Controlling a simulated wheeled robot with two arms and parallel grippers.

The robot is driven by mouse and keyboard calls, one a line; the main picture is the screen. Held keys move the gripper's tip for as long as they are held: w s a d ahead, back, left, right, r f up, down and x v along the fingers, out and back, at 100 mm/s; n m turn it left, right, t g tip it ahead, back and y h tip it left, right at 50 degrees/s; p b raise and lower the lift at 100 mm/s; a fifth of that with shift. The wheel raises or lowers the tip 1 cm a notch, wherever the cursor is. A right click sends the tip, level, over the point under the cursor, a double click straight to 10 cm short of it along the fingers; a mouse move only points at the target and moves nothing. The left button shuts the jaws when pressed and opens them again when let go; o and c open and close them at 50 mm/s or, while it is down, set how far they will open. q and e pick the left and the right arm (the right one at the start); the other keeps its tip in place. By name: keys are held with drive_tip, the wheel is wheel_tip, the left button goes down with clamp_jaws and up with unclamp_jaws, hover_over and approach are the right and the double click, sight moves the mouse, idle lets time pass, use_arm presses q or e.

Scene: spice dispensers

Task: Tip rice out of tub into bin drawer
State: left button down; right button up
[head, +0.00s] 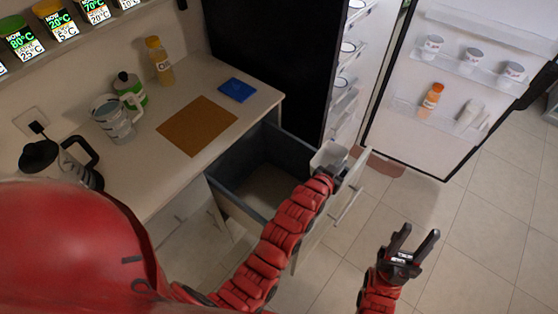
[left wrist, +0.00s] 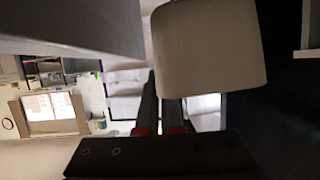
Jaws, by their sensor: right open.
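The bin drawer (head: 235,205) is a grey, deep drawer pulled out under the counter, and its visible floor looks bare. A small pale tub (head: 328,153) is at the drawer's right end, near its front panel. My left gripper (head: 335,168) is at the tub, partly hidden by my red arm. In the left wrist view the tub (left wrist: 208,50) is large and close, beside the nearly closed fingers (left wrist: 165,105), which appear shut on its wall. I cannot see inside the tub, nor any rice. My right gripper (head: 403,243) is open and empty above the floor.
The fridge door (head: 455,90) stands open behind, with bottles and cups on its shelves. The counter (head: 165,165) holds a brown mat (head: 197,126), a blue item (head: 237,90), a jug (head: 113,120) and bottles. Tiled floor (head: 470,235) is free at the right.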

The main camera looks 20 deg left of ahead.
use_arm(q)
drive_tip(key=shift+r+p, duration=0.95)
drive_tip(key=shift+r, duration=1.3)
drive_tip(key=s+a+n+y+b, duration=0.1)
drive_tip(key=s+a+y, duration=0.1)
drive_tip(key=s+a, duration=0.3)
drive_tip(key=s+a+n+y+b, duration=0.1)
drive_tip(key=s+a, duration=0.5)
drive_tip(key=a, duration=0.7)
drive_tip(key=shift+s+n+y, duration=0.3)
drive_tip(key=shift+n+y, duration=0.2)
drive_tip(key=shift+y, duration=0.1)
drive_tip(key=shift+d+f, duration=0.1)
drive_tip(key=shift+f, duration=0.05)
